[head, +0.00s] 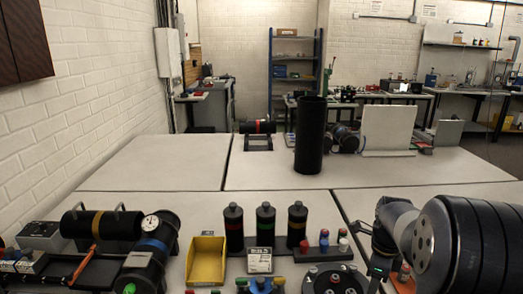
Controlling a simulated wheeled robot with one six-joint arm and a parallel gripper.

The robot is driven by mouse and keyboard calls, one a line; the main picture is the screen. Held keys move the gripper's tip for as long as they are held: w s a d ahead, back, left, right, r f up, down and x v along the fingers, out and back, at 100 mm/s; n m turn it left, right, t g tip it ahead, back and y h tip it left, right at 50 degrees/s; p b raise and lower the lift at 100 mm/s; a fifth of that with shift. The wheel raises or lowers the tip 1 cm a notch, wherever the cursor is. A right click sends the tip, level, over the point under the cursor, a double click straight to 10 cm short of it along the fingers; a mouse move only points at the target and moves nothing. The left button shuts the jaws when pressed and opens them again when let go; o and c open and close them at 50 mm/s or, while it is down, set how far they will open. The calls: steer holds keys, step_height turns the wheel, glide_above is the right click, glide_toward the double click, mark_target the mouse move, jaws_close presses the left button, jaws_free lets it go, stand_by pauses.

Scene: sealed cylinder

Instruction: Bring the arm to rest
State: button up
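My arm fills the right foreground, with a large black ringed joint close to the camera and a grey link beyond it. A dark part with a small green light hangs below that link, probably my gripper (378,268). Its fingers cannot be made out, so I cannot tell whether it is open or holds anything.
A yellow bin (206,262), three black bottles with coloured bands (265,228) and a round black holder (335,280) crowd the front table. A black cylinder with a gauge (152,250) lies at left. A tall black cylinder (309,135) stands farther back. The back-left tabletop is clear.

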step_height(320, 180, down, 7)
steer(key=shift+f, duration=0.15)
steer(key=shift+n, duration=0.9)
steer(key=n, duration=0.4)
steer(key=n+p, duration=0.1)
steer(key=n, duration=0.5)
steer(key=n+p, duration=0.1)
steer(key=n, duration=0.5)
steer(key=n+p, duration=0.1)
steer(key=n, duration=0.5)
steer(key=shift+n, duration=0.4)
